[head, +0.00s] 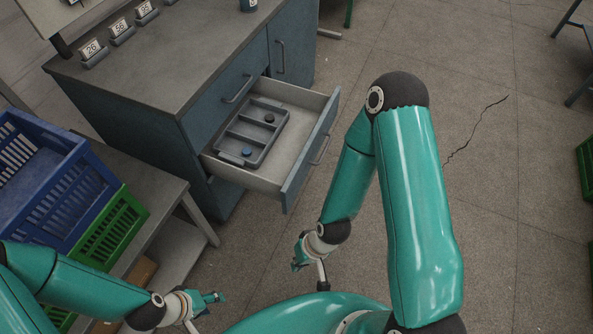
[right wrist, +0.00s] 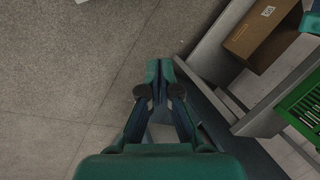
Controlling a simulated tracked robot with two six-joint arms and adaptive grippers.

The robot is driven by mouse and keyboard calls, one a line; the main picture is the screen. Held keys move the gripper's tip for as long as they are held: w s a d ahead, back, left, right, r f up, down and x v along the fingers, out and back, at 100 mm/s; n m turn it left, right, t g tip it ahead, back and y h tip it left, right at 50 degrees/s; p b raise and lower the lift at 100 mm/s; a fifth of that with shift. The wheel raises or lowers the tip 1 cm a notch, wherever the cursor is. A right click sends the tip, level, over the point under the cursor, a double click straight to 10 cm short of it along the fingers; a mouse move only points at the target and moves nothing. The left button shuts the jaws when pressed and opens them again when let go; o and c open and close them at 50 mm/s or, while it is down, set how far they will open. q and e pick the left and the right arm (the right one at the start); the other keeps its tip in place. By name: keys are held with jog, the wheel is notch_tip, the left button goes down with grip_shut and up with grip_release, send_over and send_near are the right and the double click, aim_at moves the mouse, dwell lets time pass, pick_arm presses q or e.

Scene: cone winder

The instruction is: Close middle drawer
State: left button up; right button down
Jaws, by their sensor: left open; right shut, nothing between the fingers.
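The blue-grey cabinet (head: 165,120) has one drawer (head: 310,106) pulled well out, below a shut drawer front with a handle (head: 237,90). The open drawer's front panel (head: 308,160) carries a bar handle (head: 320,151). Inside lies a grey divided tray (head: 238,139) with a blue round piece and a dark round piece. My right gripper (head: 299,258) is below and in front of the drawer front, apart from it; in the right wrist view (right wrist: 160,70) its fingers are together and empty. My left gripper (head: 217,298) is open and empty at lower left, apart from the cabinet.
A blue crate (head: 58,165) and a green crate (head: 112,228) stand on a bench at left. A cardboard box (right wrist: 262,32) sits by the bench in the right wrist view. Numbered card holders (head: 121,32) stand on the cabinet top.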

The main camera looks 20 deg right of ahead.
jog(key=shift+w+a, duration=0.1)
jog(key=shift+w, duration=0.1)
jog(key=m+t+y+b, duration=0.2)
jog(key=m+t+b, duration=0.4)
jog(key=m+b, duration=1.45)
send_near(292, 183)
jog(key=s+d+r+m+p, duration=0.2)
jog(key=s+d+m+p, duration=0.2)
jog(key=s+m+p, duration=0.1)
jog(key=b+x, duration=0.1)
jog(key=x, duration=0.3)
jog(key=w+r+x, duration=0.1)
jog(key=x, duration=0.2)
jog(key=b+x, duration=0.1)
jog(key=x, duration=0.3)
jog(key=shift+w+a+b, duration=0.35)
jog(key=shift+a, duration=0.15)
jog(key=shift+w+a, duration=0.35)
jog(key=shift+w, duration=0.05)
